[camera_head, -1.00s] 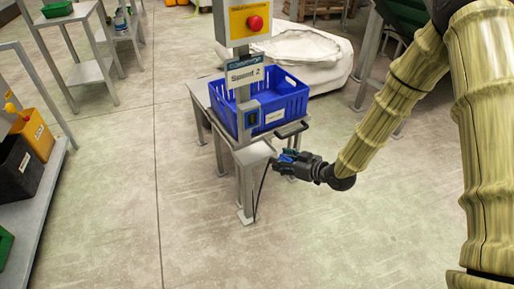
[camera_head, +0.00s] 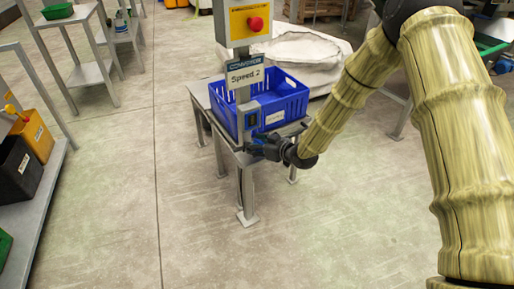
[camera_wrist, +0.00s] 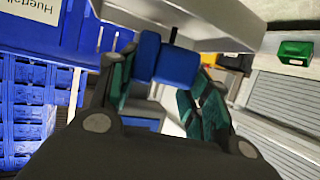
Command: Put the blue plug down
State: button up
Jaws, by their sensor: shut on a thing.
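The blue plug (camera_wrist: 176,63) shows large in the wrist view, with a thin black cable stub at its upper end. My gripper (camera_wrist: 165,80) is shut on it, with green finger pads on both sides. The plug is small and mostly hidden there. I cannot tell whether it touches the tabletop.
A blue crate (camera_head: 285,104) stands on the table behind my gripper. A shelf with bins (camera_head: 30,135) is at the left. The floor between is clear.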

jog(key=shift+s+d+f, duration=0.1)
jog(key=shift+d+f, duration=0.1)
jog(key=shift+f, duration=0.4)
jog(key=shift+f, duration=0.1)
jog(key=shift+f, duration=0.3)
jog(key=shift+f, duration=0.2)
jog(key=o, duration=1.1)
jog(key=shift+r, duration=0.65)
jog(key=p+v, duration=0.1)
jog(key=v, duration=1.1)
